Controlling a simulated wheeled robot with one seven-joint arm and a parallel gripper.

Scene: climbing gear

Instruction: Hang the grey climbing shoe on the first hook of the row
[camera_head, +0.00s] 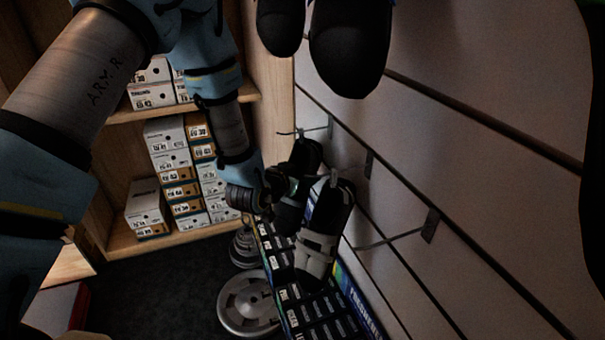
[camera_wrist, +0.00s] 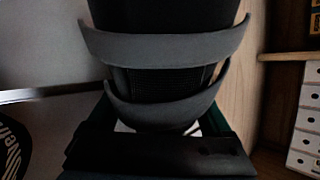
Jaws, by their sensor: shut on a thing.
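The grey climbing shoe (camera_head: 316,252), black with pale grey straps, is upright in front of the slatted wall in the head view, its heel loop at the top. My gripper (camera_head: 287,190) is shut on it from the left, near its upper part; the exact grip is hard to see. In the wrist view the shoe's grey straps (camera_wrist: 165,45) fill the middle, above my dark gripper (camera_wrist: 155,152). A wire hook (camera_head: 392,239) sticks out from the wall to the right of the shoe.
A dark shoe (camera_head: 307,153) is just behind the grey one, near a far hook (camera_head: 301,131). Black shoes (camera_head: 349,45) hang close at the top. Shelves of shoe boxes (camera_head: 170,145) stand left. A display rack (camera_head: 315,312) and weight plates (camera_head: 248,303) are below.

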